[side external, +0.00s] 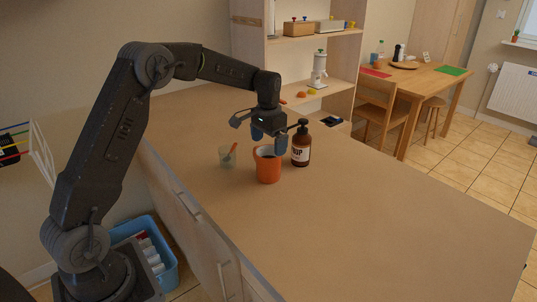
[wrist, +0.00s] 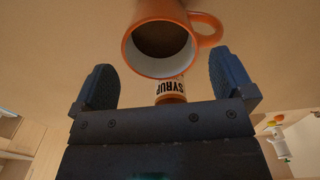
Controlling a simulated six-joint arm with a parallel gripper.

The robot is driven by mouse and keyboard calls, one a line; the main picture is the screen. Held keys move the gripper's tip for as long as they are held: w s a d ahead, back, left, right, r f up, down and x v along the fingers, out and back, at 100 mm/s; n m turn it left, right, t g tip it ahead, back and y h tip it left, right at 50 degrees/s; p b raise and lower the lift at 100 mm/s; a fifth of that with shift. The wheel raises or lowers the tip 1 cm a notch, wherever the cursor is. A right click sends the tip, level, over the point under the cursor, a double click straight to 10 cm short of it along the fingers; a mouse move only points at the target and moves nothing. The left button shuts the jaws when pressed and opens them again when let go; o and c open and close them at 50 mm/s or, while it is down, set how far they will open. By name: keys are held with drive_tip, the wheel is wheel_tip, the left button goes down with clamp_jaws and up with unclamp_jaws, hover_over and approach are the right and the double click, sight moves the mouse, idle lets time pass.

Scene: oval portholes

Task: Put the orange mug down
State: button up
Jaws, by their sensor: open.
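The orange mug (side external: 267,171) stands upright on the wooden counter, with its dark inside facing up. In the wrist view the mug (wrist: 152,14) is at the top middle, with its pale inner wall and its handle to the right. My gripper (side external: 269,141) is just above and behind the mug's rim in the side view. Its two blue-grey fingers are spread wide, with nothing held between them. In the wrist view my gripper (wrist: 163,62) has one finger on each side, and the mug lies beyond the fingertips. I cannot tell whether a finger touches the rim.
A brown syrup bottle (side external: 301,148) with a dark pump stands close to the mug's right; its label (wrist: 170,87) shows between my fingers. The counter (side external: 390,210) is clear at the front and right.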

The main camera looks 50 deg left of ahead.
drive_tip(key=s+d+r+t, duration=0.1)
drive_tip(key=s+d+r, duration=0.2)
drive_tip(key=r, duration=0.3)
drive_tip(key=s+d+r+t, duration=0.1)
drive_tip(key=s+d+r, duration=0.25)
drive_tip(key=r, duration=0.35)
drive_tip(key=s+d+f+t, duration=0.1)
drive_tip(key=s+d, duration=0.3)
drive_tip(key=s, duration=0.8)
drive_tip(key=s+d+f+t, duration=0.1)
drive_tip(key=s+d, duration=0.3)
drive_tip(key=s, duration=0.8)
drive_tip(key=shift+d+t, duration=0.3)
drive_tip(key=shift+t, duration=0.5)
